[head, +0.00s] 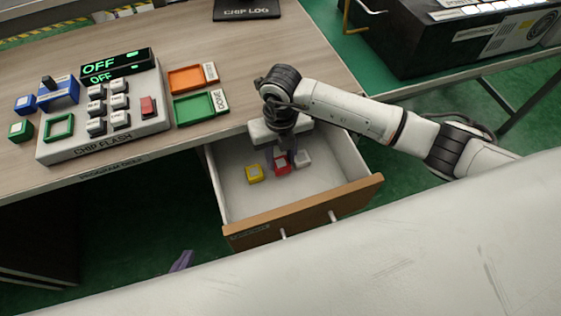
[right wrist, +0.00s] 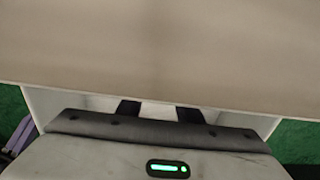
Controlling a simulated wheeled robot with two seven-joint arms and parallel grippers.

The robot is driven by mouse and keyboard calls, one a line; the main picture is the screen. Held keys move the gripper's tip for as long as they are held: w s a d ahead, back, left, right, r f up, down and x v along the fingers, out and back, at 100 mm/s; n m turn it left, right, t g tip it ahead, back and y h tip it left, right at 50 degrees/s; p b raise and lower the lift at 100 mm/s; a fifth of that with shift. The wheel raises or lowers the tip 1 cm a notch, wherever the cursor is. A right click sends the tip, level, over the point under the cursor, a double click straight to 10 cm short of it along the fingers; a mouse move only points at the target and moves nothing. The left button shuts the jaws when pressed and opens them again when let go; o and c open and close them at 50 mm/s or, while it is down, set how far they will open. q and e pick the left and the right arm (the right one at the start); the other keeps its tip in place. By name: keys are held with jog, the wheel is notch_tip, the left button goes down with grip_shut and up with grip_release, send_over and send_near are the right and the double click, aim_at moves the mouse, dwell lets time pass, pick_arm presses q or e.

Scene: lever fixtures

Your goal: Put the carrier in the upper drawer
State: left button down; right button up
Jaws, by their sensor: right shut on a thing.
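The upper drawer (head: 245,205) is pulled out below the desk top. My right gripper (head: 285,157) reaches down into it and is shut on the red carrier (head: 281,168), which is low inside the drawer. A yellow carrier (head: 254,174) lies to its left and a pale grey carrier (head: 303,159) to its right. Whether the red carrier touches the drawer floor is hard to tell. In the right wrist view, the fingertips and the carrier are hidden under the desk edge. A purple tip, seemingly my left gripper (head: 181,262), shows below the drawer's left; its jaws are unclear.
The desk top overhangs the drawer's back and fills the upper right wrist view (right wrist: 160,45). On the desk are the chip flash box (head: 105,140), an orange tray (head: 187,79) and a green tray (head: 195,108). The drawer's front left has free floor.

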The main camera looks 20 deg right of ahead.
aim_at(281, 162)
jog(key=shift+f, duration=1.6)
jog(key=o, duration=0.5)
jog(key=shift+o, duration=0.2)
notch_tip(281, 162, up, 12)
jog(key=shift+r+p, duration=0.15)
jog(key=shift+p, duration=0.3)
jog(key=shift+s+a, duration=0.1)
